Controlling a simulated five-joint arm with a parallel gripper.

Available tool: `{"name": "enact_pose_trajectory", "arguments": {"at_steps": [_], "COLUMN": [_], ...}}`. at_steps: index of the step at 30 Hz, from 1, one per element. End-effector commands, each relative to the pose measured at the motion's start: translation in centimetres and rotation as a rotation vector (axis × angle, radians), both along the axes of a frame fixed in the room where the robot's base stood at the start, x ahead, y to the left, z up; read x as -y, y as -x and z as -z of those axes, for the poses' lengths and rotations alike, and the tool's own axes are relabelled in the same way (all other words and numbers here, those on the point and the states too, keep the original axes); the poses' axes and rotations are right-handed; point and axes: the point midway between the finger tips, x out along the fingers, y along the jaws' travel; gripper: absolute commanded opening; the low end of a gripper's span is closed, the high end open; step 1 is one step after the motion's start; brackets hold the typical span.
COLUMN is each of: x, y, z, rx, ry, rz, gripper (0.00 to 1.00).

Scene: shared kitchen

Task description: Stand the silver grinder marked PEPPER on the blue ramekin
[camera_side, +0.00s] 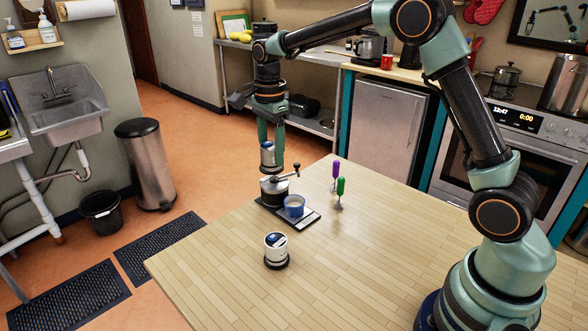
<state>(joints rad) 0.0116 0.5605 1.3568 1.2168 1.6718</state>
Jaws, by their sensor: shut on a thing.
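My gripper (271,150) points down and is shut on a silver grinder (267,156) with a dark blue patch, held between the fingers. Its marking is too small to read. The blue ramekin (294,207), pale inside, sits on a dark flat scale (307,220) on the table. The held grinder is up and to the left of the ramekin in the picture, apart from it. A similar silver grinder (275,252) with a dark base and blue patch stands on the table in front; its marking is also unreadable.
A hand-cranked mill (275,190) stands right beside the ramekin, below my gripper in the picture. A purple-handled tool (336,170) and a green-handled tool (340,187) stand to the right. The wooden table (370,260) is clear at the right and front.

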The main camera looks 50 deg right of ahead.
Motion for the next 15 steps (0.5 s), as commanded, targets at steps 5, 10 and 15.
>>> {"name": "enact_pose_trajectory", "arguments": {"at_steps": [5,10,15], "x": [3.7,4.9,5.0], "y": [1.8,2.6,2.6], "z": [2.8,4.0,5.1], "rx": [0.000,0.002,0.001], "ry": [0.001,0.001,0.001], "rz": [0.004,0.000,-0.001], "gripper": [0.00,0.00,0.00]}}
